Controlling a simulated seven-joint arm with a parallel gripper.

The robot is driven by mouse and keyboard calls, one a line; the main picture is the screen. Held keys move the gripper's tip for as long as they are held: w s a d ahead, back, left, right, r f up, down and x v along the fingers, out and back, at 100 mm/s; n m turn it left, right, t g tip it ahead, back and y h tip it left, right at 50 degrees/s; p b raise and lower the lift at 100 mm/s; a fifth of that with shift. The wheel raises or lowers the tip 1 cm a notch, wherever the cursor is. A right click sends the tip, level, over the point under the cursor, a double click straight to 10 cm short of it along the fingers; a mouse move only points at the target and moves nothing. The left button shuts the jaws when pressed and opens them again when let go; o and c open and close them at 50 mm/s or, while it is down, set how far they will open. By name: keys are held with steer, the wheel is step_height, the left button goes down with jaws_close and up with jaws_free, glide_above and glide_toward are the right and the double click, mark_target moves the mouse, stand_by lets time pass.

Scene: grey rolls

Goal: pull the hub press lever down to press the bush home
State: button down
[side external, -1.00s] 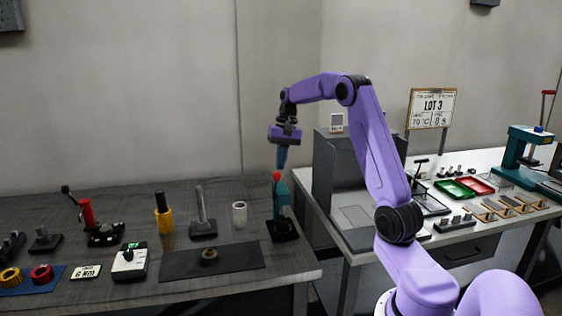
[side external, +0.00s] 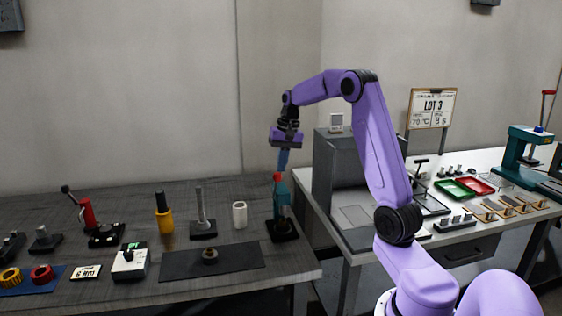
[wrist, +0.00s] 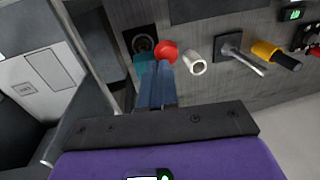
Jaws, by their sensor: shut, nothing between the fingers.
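The hub press is a small teal press (side external: 281,197) on a black base (side external: 283,233) at the right end of the dark table. A red ball knob (side external: 277,177), apparently its lever end, is at the top. The knob also shows in the wrist view (wrist: 166,51), just beyond my fingertips, beside the teal body (wrist: 144,69). My gripper (side external: 282,170) points down over the press, fingers shut and empty. Its tips (wrist: 157,66) are very close to the knob; I cannot tell whether they touch. A round part (wrist: 144,43) sits on the base; I cannot make out a bush.
A white cylinder (side external: 239,215), a grey post on a base (side external: 203,225) and a yellow-black tool (side external: 163,215) stand left of the press. A dark mat (side external: 180,267) with a small ring part lies in front. A grey cabinet (side external: 333,165) stands close on the right.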

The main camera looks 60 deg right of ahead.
steer(key=shift+s+a, duration=0.1)
steer(key=shift+s, duration=0.05)
steer(key=s+a+f+t, duration=0.1)
steer(key=s+a+f, duration=0.2)
steer(key=f, duration=0.3)
steer(key=s+a+f+h, duration=0.1)
steer(key=s+a+f, duration=0.3)
steer(key=f, duration=0.2)
steer(key=shift+a+f+t+h, duration=0.15)
steer(key=shift+t+h, duration=0.15)
steer(key=shift+t, duration=0.1)
steer(key=shift+s, duration=0.1)
stand_by(0.6)
